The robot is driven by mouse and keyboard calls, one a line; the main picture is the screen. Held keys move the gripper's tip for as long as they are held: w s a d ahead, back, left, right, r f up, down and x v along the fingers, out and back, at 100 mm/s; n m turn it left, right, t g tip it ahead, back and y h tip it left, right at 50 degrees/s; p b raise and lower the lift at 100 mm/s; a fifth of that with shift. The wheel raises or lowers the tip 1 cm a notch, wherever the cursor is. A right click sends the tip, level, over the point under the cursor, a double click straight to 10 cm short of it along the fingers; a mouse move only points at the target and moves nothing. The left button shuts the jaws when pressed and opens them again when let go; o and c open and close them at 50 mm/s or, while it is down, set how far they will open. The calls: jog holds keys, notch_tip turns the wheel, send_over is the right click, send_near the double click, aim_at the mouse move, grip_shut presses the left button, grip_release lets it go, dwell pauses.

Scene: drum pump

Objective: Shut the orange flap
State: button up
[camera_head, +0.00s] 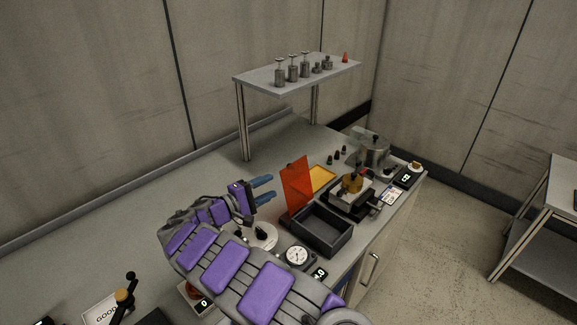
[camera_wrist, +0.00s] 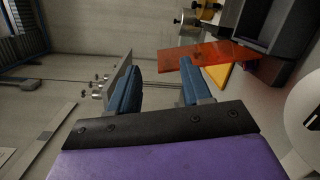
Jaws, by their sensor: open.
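The orange flap (camera_head: 297,185) stands raised, nearly upright, along the left edge of an open dark box (camera_head: 322,232) on the bench. My gripper (camera_head: 264,188) is to the left of the flap, with its blue fingers pointing toward it, open and empty. A gap shows between the fingers and the flap. In the wrist view, the orange flap (camera_wrist: 208,55) lies beyond the right fingertip, with the dark box (camera_wrist: 281,25) beside it. The two blue fingers (camera_wrist: 157,85) are spread apart with nothing between them.
A yellow tray (camera_head: 322,178) lies behind the flap. A round gauge (camera_head: 297,256) sits in front of the box. A raised shelf (camera_head: 290,75) with metal weights stands behind.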

aim_at(284, 170)
jog(key=a+f+n+t+y, duration=0.1)
jog(key=a+f+t, duration=0.15)
jog(key=a, duration=0.45)
jog(key=shift+g, duration=0.45)
jog(key=x, duration=0.5)
jog(key=b+x, duration=0.1)
jog(key=x, duration=0.5)
jog(key=f+b+x, duration=0.1)
jog(key=x, duration=0.5)
jog(key=shift+c, duration=0.3)
grip_shut()
jog(key=shift+f, duration=0.1)
